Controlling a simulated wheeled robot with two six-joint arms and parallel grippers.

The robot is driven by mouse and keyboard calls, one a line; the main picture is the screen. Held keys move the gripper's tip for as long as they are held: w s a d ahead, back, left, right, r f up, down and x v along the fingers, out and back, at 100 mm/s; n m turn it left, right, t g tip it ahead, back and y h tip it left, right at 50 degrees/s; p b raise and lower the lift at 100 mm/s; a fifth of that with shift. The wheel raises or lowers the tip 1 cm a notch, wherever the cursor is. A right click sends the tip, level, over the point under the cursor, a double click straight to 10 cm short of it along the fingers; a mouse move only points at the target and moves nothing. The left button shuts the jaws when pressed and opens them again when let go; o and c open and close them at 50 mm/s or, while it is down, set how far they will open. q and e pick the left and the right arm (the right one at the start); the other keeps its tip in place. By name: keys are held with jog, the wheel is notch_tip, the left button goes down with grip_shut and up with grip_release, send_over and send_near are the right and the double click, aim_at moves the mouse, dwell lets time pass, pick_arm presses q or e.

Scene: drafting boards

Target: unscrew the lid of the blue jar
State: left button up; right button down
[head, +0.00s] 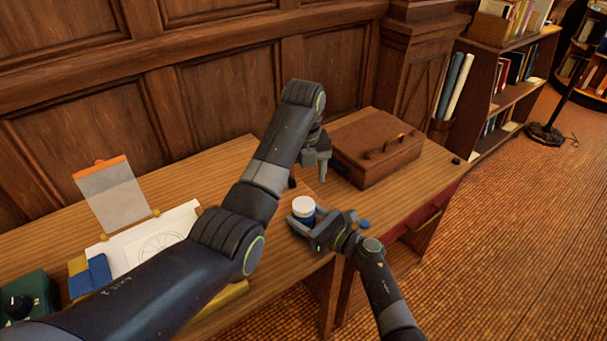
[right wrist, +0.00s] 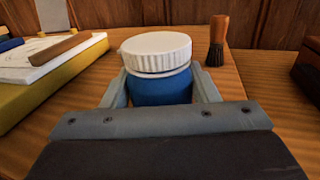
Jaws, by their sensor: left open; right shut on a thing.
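The blue jar (head: 307,221) stands upright near the front edge of the desk, with its white lid (head: 303,205) on top. In the right wrist view the blue jar body (right wrist: 160,90) is between my gripper's fingers, below the ribbed white lid (right wrist: 157,48). A pale ring shows under the lid's rim. My right gripper (head: 311,229) is shut on the jar body, and its palm hides the lower part in the wrist view. My left gripper (head: 317,168) is open and empty, above and behind the jar, apart from the lid.
A brown case (head: 376,150) lies right of my left gripper. A wooden-handled brush (right wrist: 218,42) stands behind the jar. A drawing board with paper (head: 158,238), a clipboard (head: 112,193) and a dark green box (head: 28,298) are at left. The panelled wall (head: 220,95) bounds the back.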

aim_at(303, 204)
pick_arm(q)
jog(key=shift+f, duration=4)
